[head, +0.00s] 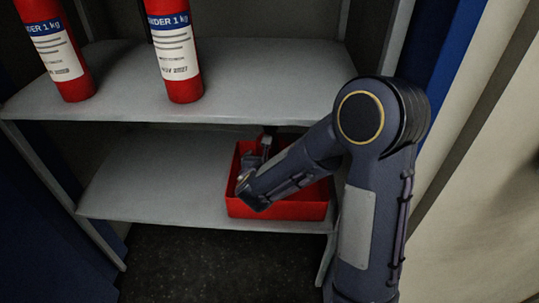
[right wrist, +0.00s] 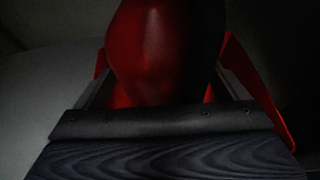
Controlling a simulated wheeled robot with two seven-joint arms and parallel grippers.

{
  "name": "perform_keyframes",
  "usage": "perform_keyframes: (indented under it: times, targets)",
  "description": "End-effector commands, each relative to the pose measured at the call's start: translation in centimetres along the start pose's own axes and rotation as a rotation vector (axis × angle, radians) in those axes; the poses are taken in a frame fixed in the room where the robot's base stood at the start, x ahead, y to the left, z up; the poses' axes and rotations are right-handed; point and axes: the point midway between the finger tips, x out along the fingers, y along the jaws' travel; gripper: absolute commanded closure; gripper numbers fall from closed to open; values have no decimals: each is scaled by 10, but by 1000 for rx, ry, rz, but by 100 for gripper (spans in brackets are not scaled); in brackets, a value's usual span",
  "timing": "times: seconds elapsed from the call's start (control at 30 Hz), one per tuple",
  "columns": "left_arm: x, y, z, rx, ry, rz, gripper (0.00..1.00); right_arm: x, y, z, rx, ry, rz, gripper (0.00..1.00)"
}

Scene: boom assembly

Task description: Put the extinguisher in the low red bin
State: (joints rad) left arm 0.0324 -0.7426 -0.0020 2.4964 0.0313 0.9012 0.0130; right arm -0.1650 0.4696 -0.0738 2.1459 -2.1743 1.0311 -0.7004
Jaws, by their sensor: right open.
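The low red bin (head: 290,211) stands on the lower shelf. My right gripper (head: 262,150) is at the bin, its wrist over the bin's left part. In the right wrist view a rounded, glossy red body, seemingly an extinguisher (right wrist: 155,50), lies between the open fingers of this gripper (right wrist: 160,90). Red bin walls (right wrist: 256,85) show on both sides of it. My arm hides most of the bin's inside in the head view, and I cannot make out that red body there. My left gripper is out of view.
Two red extinguishers, one at the left (head: 57,50) and one nearer the middle (head: 175,50), stand on the upper shelf (head: 260,85), which overhangs the bin. The lower shelf (head: 150,180) is clear left of the bin. A cabinet side wall rises at the right.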

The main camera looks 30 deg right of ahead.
Motion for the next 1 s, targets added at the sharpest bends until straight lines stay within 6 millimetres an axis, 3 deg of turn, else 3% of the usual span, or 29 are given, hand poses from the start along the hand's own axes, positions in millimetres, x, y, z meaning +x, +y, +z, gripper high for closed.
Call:
perform_keyframes:
  times: [0.4,0.63,0.77,0.9,1.0]
  targets:
    - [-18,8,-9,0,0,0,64,-87,1,3,-1,-2,5,7]
    - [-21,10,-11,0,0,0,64,-108,-4,2,16,5,-10,7]
    - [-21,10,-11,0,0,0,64,-112,-43,1,194,77,-133,7]
    - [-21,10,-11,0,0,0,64,-135,-116,-17,660,246,-407,7]
    - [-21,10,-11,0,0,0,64,-169,-150,-42,1089,387,-619,7]
